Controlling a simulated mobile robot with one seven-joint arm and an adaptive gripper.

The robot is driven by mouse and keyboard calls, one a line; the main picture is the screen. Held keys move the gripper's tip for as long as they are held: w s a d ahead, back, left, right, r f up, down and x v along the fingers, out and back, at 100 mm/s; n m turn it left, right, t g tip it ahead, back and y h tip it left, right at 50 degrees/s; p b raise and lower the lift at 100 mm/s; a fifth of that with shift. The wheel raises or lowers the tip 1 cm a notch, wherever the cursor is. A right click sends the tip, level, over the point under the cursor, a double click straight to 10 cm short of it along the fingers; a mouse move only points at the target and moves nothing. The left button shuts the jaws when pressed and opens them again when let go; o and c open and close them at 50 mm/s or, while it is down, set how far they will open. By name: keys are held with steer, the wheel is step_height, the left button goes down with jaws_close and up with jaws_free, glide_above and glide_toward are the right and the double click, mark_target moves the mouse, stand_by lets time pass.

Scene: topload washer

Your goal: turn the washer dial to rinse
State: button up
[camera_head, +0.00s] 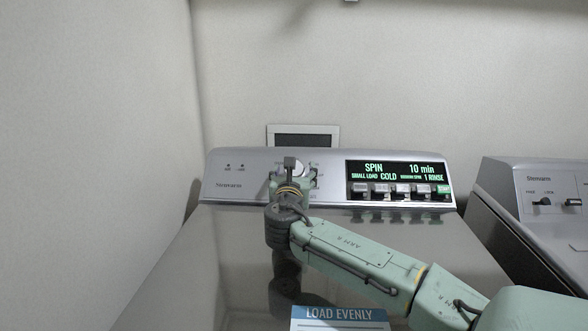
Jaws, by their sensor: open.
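The washer dial (299,169) is a pale round knob on the left-centre of the washer's control panel (240,167), mostly hidden behind my gripper. The washer display (398,172) is lit green and reads SPIN, 10 min, SMALL LOAD, COLD and 1 RINSE. My gripper (292,177) is open and right in front of the dial, pointing at the panel. I cannot tell whether its fingers touch the dial, and the dial's pointer is hidden.
A row of buttons (402,189) lies under the display, right of my gripper. The washer's grey lid (215,255) spreads below my arm, with a blue LOAD EVENLY label (339,314). A second machine (538,200) stands at the right. A wall closes the left side.

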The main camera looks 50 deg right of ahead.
steer(key=shift+w+d, duration=0.1)
steer(key=shift+d, duration=0.05)
steer(key=shift+c, duration=0.3)
steer(key=c, duration=1.1)
